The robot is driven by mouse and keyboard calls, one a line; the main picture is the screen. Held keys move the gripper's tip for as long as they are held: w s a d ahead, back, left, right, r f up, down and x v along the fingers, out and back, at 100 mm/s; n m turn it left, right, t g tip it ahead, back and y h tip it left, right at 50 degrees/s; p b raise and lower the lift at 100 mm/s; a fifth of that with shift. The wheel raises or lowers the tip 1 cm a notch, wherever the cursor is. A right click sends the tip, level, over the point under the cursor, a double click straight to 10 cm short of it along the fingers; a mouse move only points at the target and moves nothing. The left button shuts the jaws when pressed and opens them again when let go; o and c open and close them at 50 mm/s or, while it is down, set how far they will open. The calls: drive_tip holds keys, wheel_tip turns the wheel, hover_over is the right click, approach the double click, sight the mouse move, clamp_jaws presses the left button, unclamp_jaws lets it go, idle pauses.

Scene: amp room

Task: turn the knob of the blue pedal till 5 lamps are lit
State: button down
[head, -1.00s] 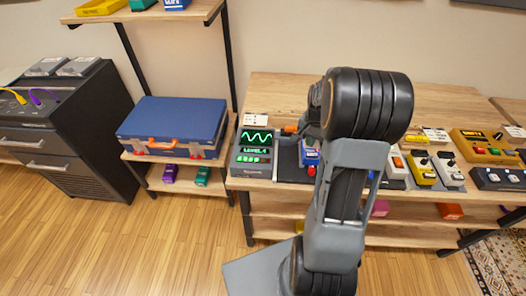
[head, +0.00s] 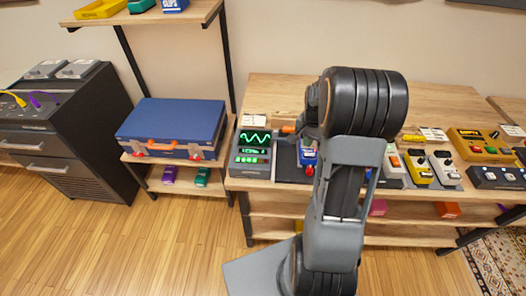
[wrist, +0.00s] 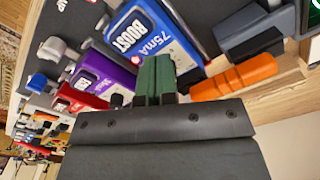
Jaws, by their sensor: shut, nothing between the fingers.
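The blue pedal (head: 308,155) stands on the bench just right of the meter, with a red button at its front, partly covered by my arm. In the wrist view the blue pedal (wrist: 140,38) reads "BOOST" and "75mA". Its knob is not clearly visible. My gripper (wrist: 158,72) is shut and empty, its two green fingers together in front of the blue pedal; I cannot tell whether they touch it. In the head view my arm hides the fingers. The meter (head: 253,140) shows a green wave, a level line and a row with several green lamps lit; I cannot read their exact number.
An orange cylinder (wrist: 235,80) lies close right of my fingers in the wrist view. A purple pedal (wrist: 107,72) and a red pedal (wrist: 78,97) are close on the left. The bench's back (head: 270,95) is clear.

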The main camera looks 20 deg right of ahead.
drive_tip(key=shift+a+f, duration=0.35)
drive_tip(key=shift+f, duration=0.2)
drive_tip(key=shift+w+a+f, duration=0.1)
drive_tip(key=shift+w+a, duration=0.1)
drive_tip(key=shift+w, duration=0.1)
drive_tip(key=shift+s, duration=0.1)
drive_tip(key=shift+s+a, duration=0.1)
drive_tip(key=shift+a, duration=0.05)
drive_tip(key=shift+a+r+p, duration=0.1)
drive_tip(key=shift+r+p, duration=0.5)
drive_tip(key=r+p, duration=0.2)
drive_tip(key=r, duration=0.1)
drive_tip(key=r+p, duration=0.1)
drive_tip(key=r, duration=0.1)
drive_tip(key=shift+w+d+r+p, duration=0.1)
drive_tip(key=shift+w+d+p, duration=0.15)
drive_tip(key=shift+p, duration=0.15)
